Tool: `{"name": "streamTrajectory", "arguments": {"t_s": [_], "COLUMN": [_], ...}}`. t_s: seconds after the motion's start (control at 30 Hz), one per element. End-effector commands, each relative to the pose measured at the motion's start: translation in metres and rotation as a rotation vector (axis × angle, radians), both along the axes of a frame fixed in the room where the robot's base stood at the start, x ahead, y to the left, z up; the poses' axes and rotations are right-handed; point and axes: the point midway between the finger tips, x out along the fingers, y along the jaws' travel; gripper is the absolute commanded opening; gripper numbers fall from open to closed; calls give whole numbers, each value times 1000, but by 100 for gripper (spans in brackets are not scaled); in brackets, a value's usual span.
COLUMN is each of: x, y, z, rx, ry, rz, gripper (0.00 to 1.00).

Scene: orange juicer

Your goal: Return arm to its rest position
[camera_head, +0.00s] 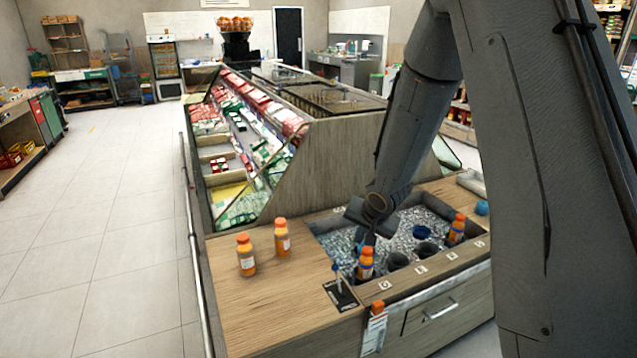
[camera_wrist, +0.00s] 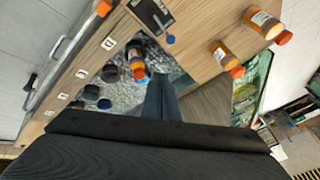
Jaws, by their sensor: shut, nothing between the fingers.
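My gripper (camera_head: 364,244) points down over the ice bin (camera_head: 345,240) in the wooden counter. In the wrist view my gripper (camera_wrist: 160,80) has its fingers together over the ice, with nothing held. An orange juice bottle (camera_head: 366,263) stands in the front row of the bin, just in front of the fingers in the head view. It also shows left of the fingers in the wrist view (camera_wrist: 136,62). I cannot tell whether they touch. My arm hides part of the bin.
Two orange bottles (camera_head: 246,255) (camera_head: 282,238) stand on the counter left of the bin. Another bottle (camera_head: 456,230) sits at the bin's right end. A blue-topped lever (camera_head: 337,272) rises from a black plate. A sloped display case (camera_head: 250,140) stands behind. Floor at left is clear.

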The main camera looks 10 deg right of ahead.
Motion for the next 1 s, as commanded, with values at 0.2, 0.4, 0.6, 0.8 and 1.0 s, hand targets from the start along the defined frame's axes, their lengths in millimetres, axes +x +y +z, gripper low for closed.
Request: {"name": "streamTrajectory", "arguments": {"t_s": [0.2, 0.4, 0.6, 0.8, 1.0], "x": [-76, -166, -228, -245, -245], "y": [-17, -13, 2, 5, 5], "z": [17, 20, 18, 19, 19], "rx": [-189, -256, -241, -230, -231], "ry": [113, 264, 350, 369, 369], "rz": [131, 315, 466, 516, 516], "gripper": [0, 0, 0, 0, 0]}}
